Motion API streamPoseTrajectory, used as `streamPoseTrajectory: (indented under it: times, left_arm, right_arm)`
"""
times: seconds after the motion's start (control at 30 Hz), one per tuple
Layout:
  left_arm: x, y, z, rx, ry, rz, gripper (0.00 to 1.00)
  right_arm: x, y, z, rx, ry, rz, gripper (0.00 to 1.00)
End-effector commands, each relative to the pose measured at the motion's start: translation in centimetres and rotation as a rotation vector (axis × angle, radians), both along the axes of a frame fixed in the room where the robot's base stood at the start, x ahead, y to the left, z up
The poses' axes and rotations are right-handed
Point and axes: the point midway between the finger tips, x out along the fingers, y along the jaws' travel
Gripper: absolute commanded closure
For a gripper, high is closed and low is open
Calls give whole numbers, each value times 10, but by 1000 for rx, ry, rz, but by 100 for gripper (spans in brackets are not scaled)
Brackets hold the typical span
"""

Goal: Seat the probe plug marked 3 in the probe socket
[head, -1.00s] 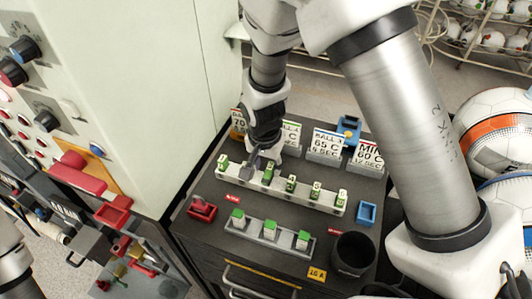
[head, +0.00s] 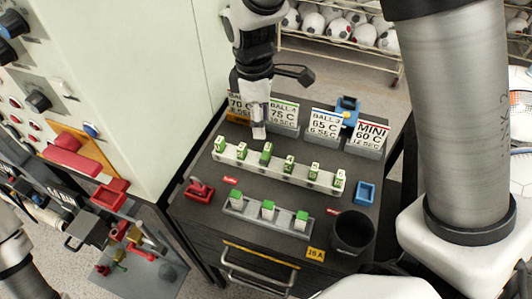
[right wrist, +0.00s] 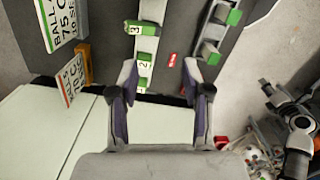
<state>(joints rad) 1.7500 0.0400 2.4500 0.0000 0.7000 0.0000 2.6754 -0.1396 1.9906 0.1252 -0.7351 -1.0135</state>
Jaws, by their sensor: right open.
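A pale rack (head: 230,159) on the dark cabinet holds a row of green-and-white plugs. The plug marked 3 (head: 267,153) stands third from the left; its label also shows in the right wrist view (right wrist: 133,28). The plug marked 2 (right wrist: 147,59) stands beside it. My right gripper (head: 259,132) is open and empty, just behind the rack near plug 3 in the head view. In the right wrist view its fingers (right wrist: 160,72) are spread, with the row's end near the left finger. I cannot tell which part is the probe socket. My left gripper is not in view.
A lower rack (head: 251,212) holds three green-topped pieces. A black cup (head: 352,232), a blue tray (head: 365,193) and a red holder (head: 198,192) stand nearby. Sign cards (head: 324,123) line the back. A machine with red parts (head: 110,194) is at the left.

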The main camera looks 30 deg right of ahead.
Motion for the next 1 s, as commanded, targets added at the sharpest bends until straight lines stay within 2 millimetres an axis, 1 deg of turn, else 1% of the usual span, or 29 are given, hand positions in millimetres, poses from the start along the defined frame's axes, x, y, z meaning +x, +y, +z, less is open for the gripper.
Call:
streamPoseTrajectory:
  times: [0.03, 0.07, 0.1, 0.27, 0.3, 0.37, 0.4, 0.43, 0.5, 0.57, 0.6, 0.83, 0.97, 1.0]
  left_arm:
    - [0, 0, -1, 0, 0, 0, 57]
    - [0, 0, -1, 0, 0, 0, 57]
    - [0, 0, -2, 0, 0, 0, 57]
    - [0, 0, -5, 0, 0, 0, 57]
    - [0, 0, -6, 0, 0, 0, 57]
    - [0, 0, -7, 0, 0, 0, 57]
    - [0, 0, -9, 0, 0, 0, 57]
    - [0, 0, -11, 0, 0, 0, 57]
    - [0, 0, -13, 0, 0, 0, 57]
    - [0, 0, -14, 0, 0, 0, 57]
    - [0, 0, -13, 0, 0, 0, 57]
    - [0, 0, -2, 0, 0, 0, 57]
    - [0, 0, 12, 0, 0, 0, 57]
    - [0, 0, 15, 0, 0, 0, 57]
  right_arm:
    - [4, -1, 1, 25, 17, 150, 52]
    - [6, -1, 1, 42, 30, 256, 52]
    - [9, -2, 2, 67, 45, 398, 52]
    - [24, -11, 1, 197, 74, 953, 52]
    - [29, -16, -1, 237, 72, 1084, 52]
    - [37, -24, -6, 300, 60, 1258, 52]
    - [43, -32, -12, 347, 43, 1349, 52]
    - [49, -42, -22, 391, 25, 1385, 52]
    - [56, -60, -43, 443, 1, 1328, 52]
    - [52, -66, -60, 481, 6, 1300, 52]
    - [49, -67, -66, 492, 13, 1292, 52]
    - [41, -57, -92, 493, 22, 1294, 52]
    - [38, -49, -111, 494, 24, 1294, 52]
    - [37, -47, -119, 493, 24, 1294, 52]
